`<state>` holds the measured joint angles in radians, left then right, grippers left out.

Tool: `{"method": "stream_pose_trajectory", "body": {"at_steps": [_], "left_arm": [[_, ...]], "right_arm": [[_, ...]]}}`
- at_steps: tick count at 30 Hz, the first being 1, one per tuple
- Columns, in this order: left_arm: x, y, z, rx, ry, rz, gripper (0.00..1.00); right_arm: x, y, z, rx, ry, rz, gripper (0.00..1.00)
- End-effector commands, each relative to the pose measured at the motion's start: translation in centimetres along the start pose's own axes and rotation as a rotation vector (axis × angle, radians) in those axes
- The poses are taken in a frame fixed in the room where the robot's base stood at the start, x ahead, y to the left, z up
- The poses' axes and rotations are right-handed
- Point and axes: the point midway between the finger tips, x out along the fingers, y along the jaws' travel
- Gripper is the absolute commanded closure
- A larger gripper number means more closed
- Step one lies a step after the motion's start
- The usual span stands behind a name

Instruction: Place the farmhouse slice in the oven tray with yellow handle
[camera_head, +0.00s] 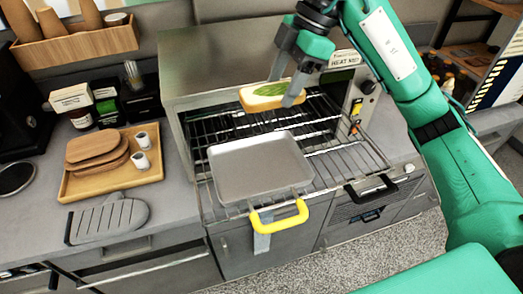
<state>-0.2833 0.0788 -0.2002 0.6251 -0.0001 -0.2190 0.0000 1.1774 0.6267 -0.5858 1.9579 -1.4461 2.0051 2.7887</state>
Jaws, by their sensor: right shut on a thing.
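The farmhouse slice (268,96), bread with a green topping, is held in my right gripper (285,93). The gripper is shut on it, with the slice about level above the oven rack, behind and slightly right of the tray. The oven tray with yellow handle (250,165) is a bare grey metal pan on the pulled-out rack. Its yellow handle (280,216) points to the front. I see nothing in the tray. My left gripper is not in view.
The wire rack (335,146) sticks out of the open oven (182,78), with a black handle (371,190) at its front right. On the left counter are a wooden tray (77,189) with boards and two white cups, and a grey oven mitt (108,220).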

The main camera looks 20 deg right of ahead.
Motion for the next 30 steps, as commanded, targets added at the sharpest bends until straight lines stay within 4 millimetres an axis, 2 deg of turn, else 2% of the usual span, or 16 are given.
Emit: {"method": "stream_pose_trajectory", "body": {"at_steps": [1,3,7,11,19,24,30], "left_arm": [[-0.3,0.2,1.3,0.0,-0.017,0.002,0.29],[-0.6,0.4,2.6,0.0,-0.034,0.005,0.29],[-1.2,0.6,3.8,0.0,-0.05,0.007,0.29],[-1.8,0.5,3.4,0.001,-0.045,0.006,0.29],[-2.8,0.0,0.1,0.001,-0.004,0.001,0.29],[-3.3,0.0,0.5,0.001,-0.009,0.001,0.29],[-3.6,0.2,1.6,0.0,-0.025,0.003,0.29]], "right_arm": [[0.6,-0.1,0.2,0.0,0.0,-0.004,0.67],[1.6,-0.1,0.6,0.002,0.001,-0.005,0.67],[3.9,-0.1,1.6,0.003,0.0,-0.007,0.67],[6.3,-0.1,2.6,0.003,0.0,-0.007,0.67],[11.3,-0.1,4.7,0.004,0.001,-0.006,0.67],[13.6,-0.1,5.6,0.001,0.0,-0.004,0.67],[14.8,-0.1,6.1,0.001,0.0,-0.002,0.67]]}}
